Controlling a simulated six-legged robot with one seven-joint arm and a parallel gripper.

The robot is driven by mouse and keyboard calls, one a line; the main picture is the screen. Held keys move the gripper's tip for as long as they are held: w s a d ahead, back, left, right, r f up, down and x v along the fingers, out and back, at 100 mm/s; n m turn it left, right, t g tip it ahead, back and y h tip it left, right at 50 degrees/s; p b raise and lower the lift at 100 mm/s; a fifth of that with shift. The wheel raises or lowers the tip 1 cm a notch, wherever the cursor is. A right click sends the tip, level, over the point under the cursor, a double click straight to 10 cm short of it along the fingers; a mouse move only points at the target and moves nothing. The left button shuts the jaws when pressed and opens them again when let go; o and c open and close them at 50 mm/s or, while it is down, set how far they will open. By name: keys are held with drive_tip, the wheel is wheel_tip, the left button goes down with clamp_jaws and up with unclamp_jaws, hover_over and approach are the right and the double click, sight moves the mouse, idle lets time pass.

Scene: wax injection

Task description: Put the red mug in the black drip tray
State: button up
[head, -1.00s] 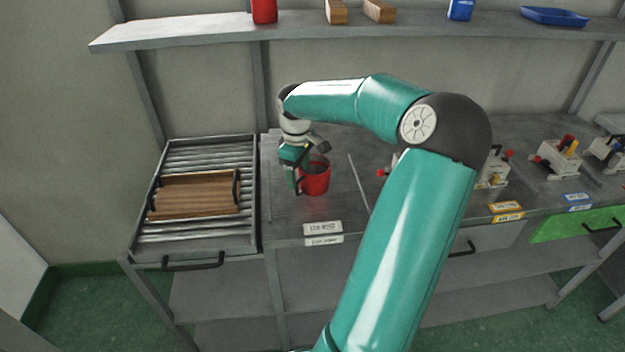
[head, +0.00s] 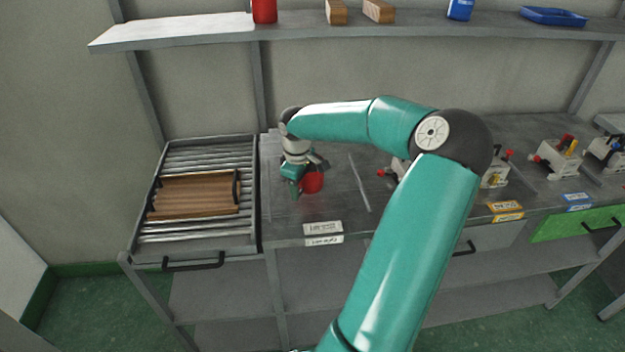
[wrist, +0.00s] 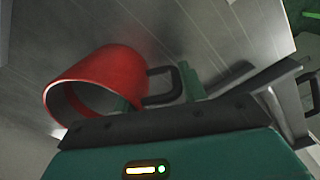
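The red mug (head: 313,183) is on or just above the left part of the grey worktop, close under my gripper (head: 301,190). It looks tilted, its round red side towards the head camera. In the wrist view the mug (wrist: 98,80) has its open mouth at the lower left and its black handle (wrist: 165,84) at the right. My gripper's green fingertips (wrist: 155,95) are apart, one by the mug's body and one just beyond the handle. I cannot tell whether they press on it. I make out no black drip tray.
A roller stand (head: 200,235) with a wooden board (head: 195,195) is left of the worktop. A thin rod (head: 360,183) lies right of the mug, with several clamp-like fixtures (head: 555,158) further right. A shelf (head: 200,32) runs above, holding a blue tray (head: 553,16).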

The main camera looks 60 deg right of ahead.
drive_tip(key=shift+c, duration=1)
drive_tip(key=shift+r, duration=0.1)
